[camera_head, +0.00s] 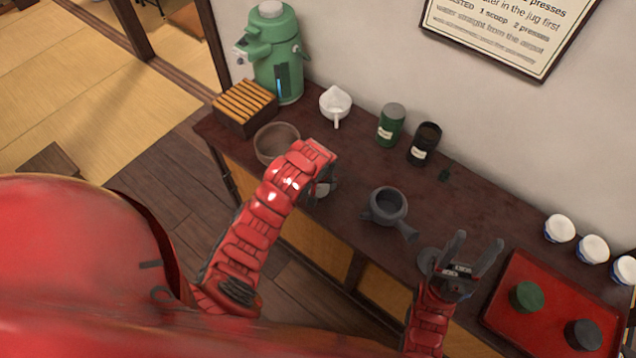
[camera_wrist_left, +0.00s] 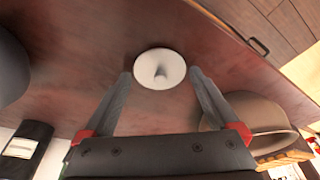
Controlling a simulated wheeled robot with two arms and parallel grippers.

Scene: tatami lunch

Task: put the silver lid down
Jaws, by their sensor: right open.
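The silver lid (camera_wrist_left: 150,82), a pale round disc with a small knob, appears to lie knob-up on the dark counter in the left wrist view. In the head view only a pale bit of it (camera_head: 322,189) shows beneath my left gripper. My left gripper (camera_wrist_left: 160,73) is open, its fingertips spread close to either side of the lid; I cannot tell whether they touch its rim. The knob is not clasped. My right gripper (camera_head: 476,246) is open and empty near the counter's front, beside a dark grey lid (camera_head: 428,260).
A brown bowl (camera_head: 277,145) stands left of my left gripper, and a grey teapot (camera_head: 388,205) to its right. Green (camera_head: 391,126) and black (camera_head: 424,145) canisters stand behind. A red tray (camera_head: 540,325) with two dark items is at right. The counter between bowl and canisters has free room.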

